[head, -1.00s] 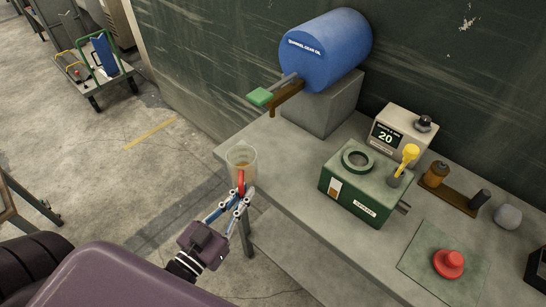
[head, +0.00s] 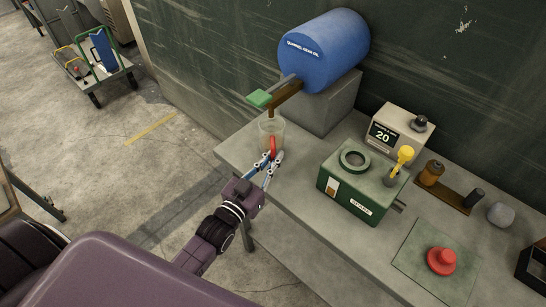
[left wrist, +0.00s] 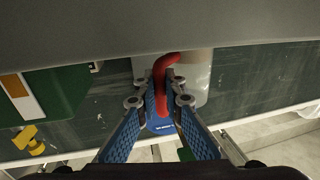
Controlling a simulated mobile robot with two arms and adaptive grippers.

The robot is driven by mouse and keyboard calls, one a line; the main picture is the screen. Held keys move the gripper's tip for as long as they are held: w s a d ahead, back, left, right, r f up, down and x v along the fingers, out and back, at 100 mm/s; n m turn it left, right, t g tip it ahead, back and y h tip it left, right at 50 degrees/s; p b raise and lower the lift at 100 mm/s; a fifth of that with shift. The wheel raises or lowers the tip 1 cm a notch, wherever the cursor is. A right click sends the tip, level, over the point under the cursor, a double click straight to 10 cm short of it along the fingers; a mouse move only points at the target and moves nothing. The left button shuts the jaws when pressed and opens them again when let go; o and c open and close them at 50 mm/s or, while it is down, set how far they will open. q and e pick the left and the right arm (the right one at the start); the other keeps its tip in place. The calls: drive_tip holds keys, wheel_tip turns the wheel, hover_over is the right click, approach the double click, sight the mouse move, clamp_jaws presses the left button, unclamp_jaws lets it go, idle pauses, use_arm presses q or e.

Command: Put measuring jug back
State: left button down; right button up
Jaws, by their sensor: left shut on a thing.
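The measuring jug (head: 272,132) is a clear beaker-like vessel with a red handle (head: 272,147). It is at the left part of the bench, under the drum's spout; whether its base touches the bench top is hard to tell. My left gripper (head: 272,162) is shut on the red handle from the front. In the left wrist view the jug (left wrist: 197,75) shows behind the fingers, with the handle (left wrist: 162,88) between them. A blue gear oil drum (head: 325,50) lies on a grey block, with a green-handled tap (head: 260,98) above the jug. My right gripper is not in view.
The bench (head: 290,180) has a green device (head: 358,188) with a round opening to the right of the jug. A display box (head: 398,135) reading 20, a yellow-topped lever (head: 404,156) and a red button (head: 442,261) stand farther right. Bare bench top lies between jug and device.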

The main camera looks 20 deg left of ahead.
use_arm(q)
drive_tip(key=shift+f, duration=0.2)
drive_tip(key=shift+s, duration=0.1)
drive_tip(key=shift+f, duration=0.1)
drive_tip(key=c, duration=2)
unclamp_jaws()
drive_tip(key=shift+c, duration=0.2)
